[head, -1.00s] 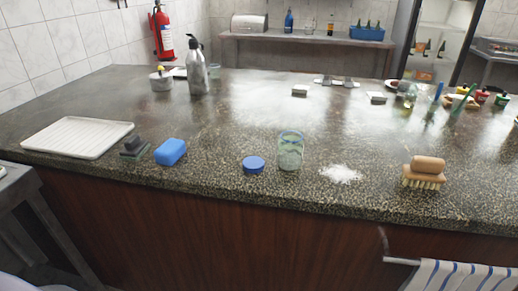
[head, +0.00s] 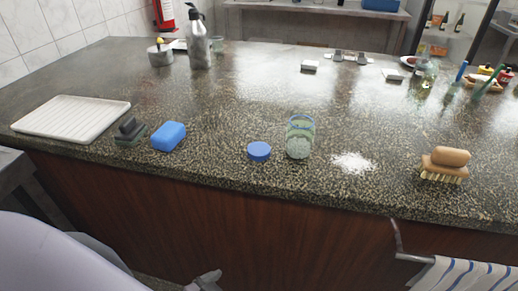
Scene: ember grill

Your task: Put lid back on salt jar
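The salt jar (head: 299,140) is a clear, greenish glass jar standing upright and open near the front edge of the counter, with pale contents. A round blue lid (head: 259,151) lies flat on the counter just left of the jar, apart from it. A small grey part of what looks like my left gripper (head: 205,281) shows at the bottom edge, below the counter top and well short of the lid. It is mostly cut off, so its opening cannot be told. My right gripper is out of view.
Spilled white salt (head: 352,162) lies right of the jar, and a wooden brush (head: 445,165) farther right. A blue sponge (head: 169,136), a dark block (head: 131,130) and a white tray (head: 72,118) are at left. A striped towel (head: 470,275) hangs in front.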

